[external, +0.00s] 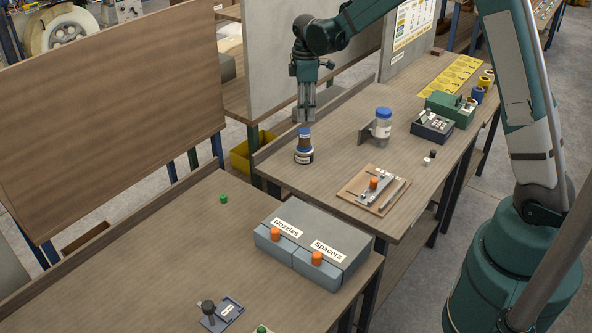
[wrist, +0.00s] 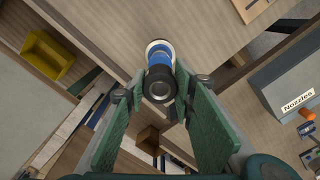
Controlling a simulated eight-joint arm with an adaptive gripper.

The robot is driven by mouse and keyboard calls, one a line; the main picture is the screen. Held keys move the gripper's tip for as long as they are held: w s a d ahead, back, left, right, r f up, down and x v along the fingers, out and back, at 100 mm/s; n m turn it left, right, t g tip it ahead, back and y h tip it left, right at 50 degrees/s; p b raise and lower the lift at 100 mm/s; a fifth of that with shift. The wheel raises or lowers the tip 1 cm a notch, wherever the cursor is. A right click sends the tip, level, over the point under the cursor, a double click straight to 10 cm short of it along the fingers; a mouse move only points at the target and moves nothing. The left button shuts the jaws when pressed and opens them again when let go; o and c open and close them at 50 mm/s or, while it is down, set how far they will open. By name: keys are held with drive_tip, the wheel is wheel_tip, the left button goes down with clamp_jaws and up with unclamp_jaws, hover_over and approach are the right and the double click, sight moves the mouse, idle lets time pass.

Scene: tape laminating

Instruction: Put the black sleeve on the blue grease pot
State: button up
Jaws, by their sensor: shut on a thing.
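The black sleeve (wrist: 160,83) shows in the wrist view as a short dark ring with a grey centre, between my fingertips. My gripper (external: 307,118) is shut on it, pointing straight down; the sleeve is hard to make out in the external view. The gripper also shows in the wrist view (wrist: 162,92). The blue grease pot (external: 304,155) stands upright on the far bench, with a blue top and pale label. My gripper is above it, with a small gap in the external view. In the wrist view the blue part (wrist: 160,58) is partly hidden behind the sleeve.
A clear jar with a blue lid (external: 382,126) stands in a grey holder to the right. A wooden board (external: 351,194) with an orange-knobbed fixture lies in front. A grey drawer box (external: 313,240) sits on the nearer bench. A yellow bin (external: 240,158) is below the bench edge.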

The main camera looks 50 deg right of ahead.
sight(305, 130)
drive_tip(key=shift+f, duration=0.4)
drive_tip(key=shift+f, duration=0.1)
drive_tip(key=shift+f, duration=1.75)
drive_tip(key=shift+f, duration=0.2)
drive_tip(key=o, duration=0.9)
drive_tip(key=shift+r, duration=0.15)
wheel_tip(305, 130, up, 12)
drive_tip(key=shift+r, duration=0.1)
